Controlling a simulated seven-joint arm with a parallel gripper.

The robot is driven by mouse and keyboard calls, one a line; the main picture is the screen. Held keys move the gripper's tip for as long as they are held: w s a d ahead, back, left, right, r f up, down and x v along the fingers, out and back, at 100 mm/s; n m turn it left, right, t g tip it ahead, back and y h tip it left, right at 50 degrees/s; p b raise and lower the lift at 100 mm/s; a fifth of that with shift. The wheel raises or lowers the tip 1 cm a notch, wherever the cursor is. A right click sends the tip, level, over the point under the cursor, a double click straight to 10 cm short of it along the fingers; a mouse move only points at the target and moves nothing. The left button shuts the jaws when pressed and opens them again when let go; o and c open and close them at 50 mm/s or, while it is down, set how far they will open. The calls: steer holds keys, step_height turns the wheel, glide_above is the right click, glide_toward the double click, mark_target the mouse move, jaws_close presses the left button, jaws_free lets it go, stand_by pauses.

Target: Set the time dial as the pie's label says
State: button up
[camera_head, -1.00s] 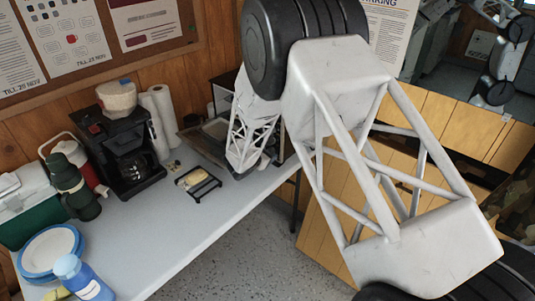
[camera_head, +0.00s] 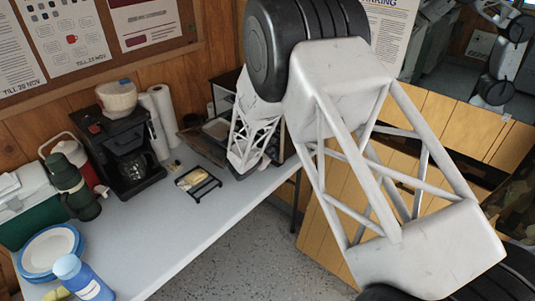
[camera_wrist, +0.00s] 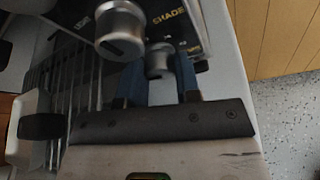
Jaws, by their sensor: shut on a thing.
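The toaster oven (camera_head: 226,103) stands at the far end of the table, partly hidden behind my arm. In the wrist view its dark control panel (camera_wrist: 188,38) carries a large silver knob (camera_wrist: 120,32) between the words LIGHT and SHADE. A second silver dial (camera_wrist: 158,62) sits below it, with small markings that I cannot read. My gripper (camera_wrist: 160,78) has its two blue fingers on either side of this dial, shut on it. In the head view my gripper is hidden. A pale wrapped item (camera_head: 193,181), perhaps the pie, lies at a black wire rack; no label is legible.
The black wire rack (camera_head: 206,190) lies on the grey table (camera_head: 165,235). A coffee maker (camera_head: 128,160), paper towels (camera_head: 158,118), a green flask (camera_head: 72,188), a cooler (camera_head: 25,212), plates (camera_head: 28,262) and a blue bottle (camera_head: 82,278) stand leftward. The table's front middle is clear.

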steer(key=shift+s+m+t+y, duration=0.1)
steer(key=shift+m+t+y, duration=0.2)
steer(key=shift+m+t, duration=0.4)
steer(key=o, duration=0.9)
steer(key=shift+v, duration=3.85)
steer(key=shift+r, duration=0.1)
